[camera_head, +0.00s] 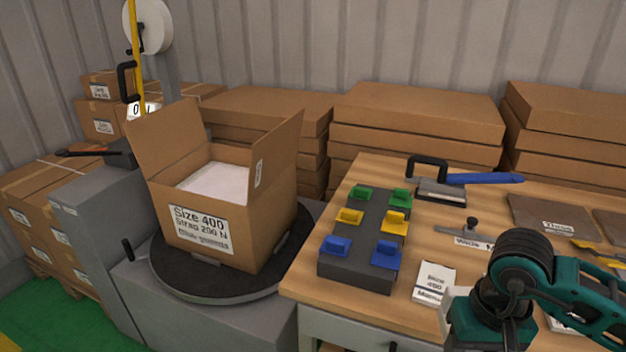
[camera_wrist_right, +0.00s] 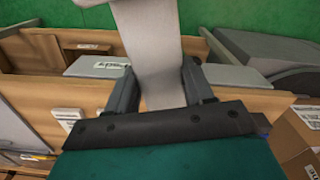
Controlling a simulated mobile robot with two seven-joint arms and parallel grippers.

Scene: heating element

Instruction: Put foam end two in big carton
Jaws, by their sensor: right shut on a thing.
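The big carton (camera_head: 215,220) stands upright on a round dark turntable (camera_head: 165,275) in the head view. Its visible flaps are up, and pale white material (camera_head: 212,183) shows inside. In the right wrist view, my right gripper (camera_wrist_right: 158,78) is shut on a pale grey-white piece (camera_wrist_right: 155,50), which looks like foam end two. The piece extends past the fingertips to the top edge. My left gripper is not in view.
A wooden bench (camera_head: 420,240) right of the carton holds a dark block with coloured clips (camera_head: 362,240), a white labelled box (camera_head: 434,282) and a blue-handled tool (camera_head: 485,179). Flat cartons (camera_head: 415,105) are stacked behind. A yellow strap (camera_head: 136,60) hangs behind the carton.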

